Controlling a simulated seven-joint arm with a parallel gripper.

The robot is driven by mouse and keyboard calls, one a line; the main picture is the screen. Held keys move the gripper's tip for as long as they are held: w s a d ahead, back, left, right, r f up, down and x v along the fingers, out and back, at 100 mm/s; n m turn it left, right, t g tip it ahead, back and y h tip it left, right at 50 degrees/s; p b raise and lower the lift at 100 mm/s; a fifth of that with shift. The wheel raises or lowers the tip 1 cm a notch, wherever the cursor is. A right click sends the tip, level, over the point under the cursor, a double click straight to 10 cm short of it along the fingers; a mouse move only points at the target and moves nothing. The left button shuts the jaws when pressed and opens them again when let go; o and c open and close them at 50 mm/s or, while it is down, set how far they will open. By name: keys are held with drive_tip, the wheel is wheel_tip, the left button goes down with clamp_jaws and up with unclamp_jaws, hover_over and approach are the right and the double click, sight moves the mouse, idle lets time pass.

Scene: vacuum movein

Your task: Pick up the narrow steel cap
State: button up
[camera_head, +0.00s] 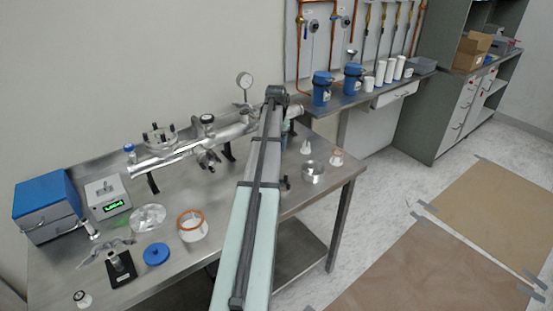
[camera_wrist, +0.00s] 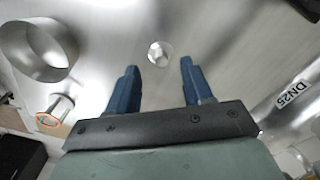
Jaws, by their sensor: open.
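A small, shiny round piece (camera_wrist: 160,53) that fits the narrow steel cap lies on the steel table, just beyond my fingertips and roughly centred between them in the wrist view. It seems to be the small pale piece (camera_head: 306,147) right of my arm in the head view. My gripper (camera_wrist: 159,66) is open, its two blue fingers apart with nothing between them. The cap is not touched. In the head view my arm hides the fingers.
A wide steel ring (camera_wrist: 38,50) and an orange-rimmed fitting (camera_wrist: 55,112) lie left of the cap in the wrist view. In the head view, the table (camera_head: 325,190) also holds a blue box (camera_head: 47,200) and a gauge assembly (camera_head: 185,155).

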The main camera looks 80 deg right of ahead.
drive_tip(key=shift+d+f, duration=0.2)
drive_tip(key=shift+f, duration=1.1)
drive_tip(key=shift+d+f, duration=0.15)
drive_tip(key=shift+f, duration=1.1)
drive_tip(key=shift+c, duration=0.2)
clamp_jaws()
